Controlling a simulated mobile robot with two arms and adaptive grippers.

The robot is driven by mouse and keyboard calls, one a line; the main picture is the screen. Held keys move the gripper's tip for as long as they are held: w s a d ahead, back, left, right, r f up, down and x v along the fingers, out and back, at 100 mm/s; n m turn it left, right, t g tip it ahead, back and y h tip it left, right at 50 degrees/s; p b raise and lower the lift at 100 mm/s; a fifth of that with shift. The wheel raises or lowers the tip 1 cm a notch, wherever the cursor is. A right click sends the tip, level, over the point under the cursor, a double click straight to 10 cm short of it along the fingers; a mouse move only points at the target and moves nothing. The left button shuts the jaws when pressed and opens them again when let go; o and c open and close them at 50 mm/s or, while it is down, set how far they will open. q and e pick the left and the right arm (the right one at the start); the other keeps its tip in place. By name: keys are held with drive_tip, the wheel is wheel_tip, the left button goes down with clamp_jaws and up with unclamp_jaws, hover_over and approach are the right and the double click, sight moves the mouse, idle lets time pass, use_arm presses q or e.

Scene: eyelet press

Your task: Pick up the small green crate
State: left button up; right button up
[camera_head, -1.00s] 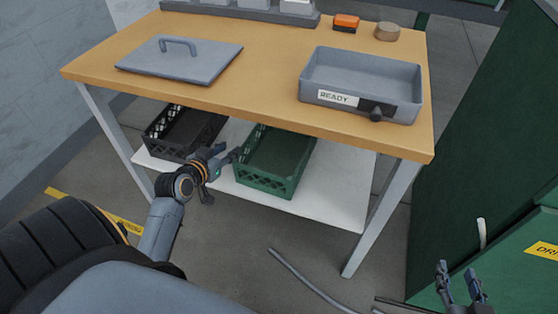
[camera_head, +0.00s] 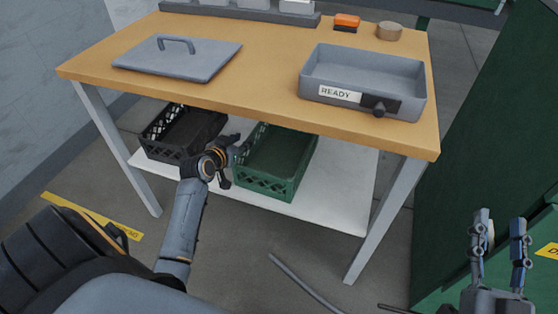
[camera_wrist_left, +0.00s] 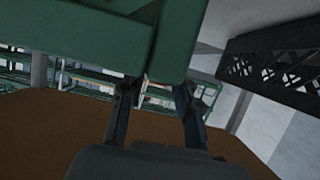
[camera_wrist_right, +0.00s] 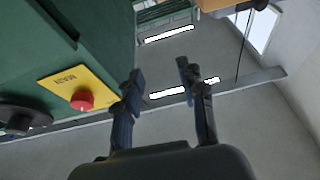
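The small green crate (camera_head: 275,165) stands on the white lower shelf of the workbench, towards the right. My left gripper (camera_head: 240,150) is at the crate's left side. In the left wrist view a green wall of the crate (camera_wrist_left: 145,25) fills the upper middle, close to the fingertips. The fingers of the left gripper (camera_wrist_left: 157,92) are apart; I cannot tell if they touch the crate or straddle its rim. My right gripper (camera_head: 500,225) is open and empty at the lower right, also seen in the right wrist view (camera_wrist_right: 160,75).
A black crate (camera_head: 165,142) stands left of the green one on the shelf (camera_head: 340,185). The wooden tabletop (camera_head: 245,90) overhangs both, with a grey READY tray (camera_head: 345,75) and a grey lid (camera_head: 165,62) on it. A table leg (camera_head: 385,220) stands right of the crate.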

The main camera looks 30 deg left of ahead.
use_arm(q)
drive_tip(key=x, duration=0.1)
drive_tip(key=b+x, duration=0.1)
drive_tip(key=x, duration=0.2)
drive_tip(key=shift+d+f+b, duration=0.3)
drive_tip(key=shift+b, duration=0.1)
drive_tip(key=shift+w, duration=0.2)
use_arm(e)
drive_tip(key=s+r+t+y, duration=0.2)
drive_tip(key=s+r+t, duration=0.3)
drive_tip(key=r, duration=0.2)
drive_tip(key=shift+d+r+t, duration=0.15)
drive_tip(key=shift+t, duration=0.15)
drive_tip(key=shift+s, duration=0.1)
use_arm(q)
clamp_jaws()
drive_tip(key=shift+r, duration=0.1)
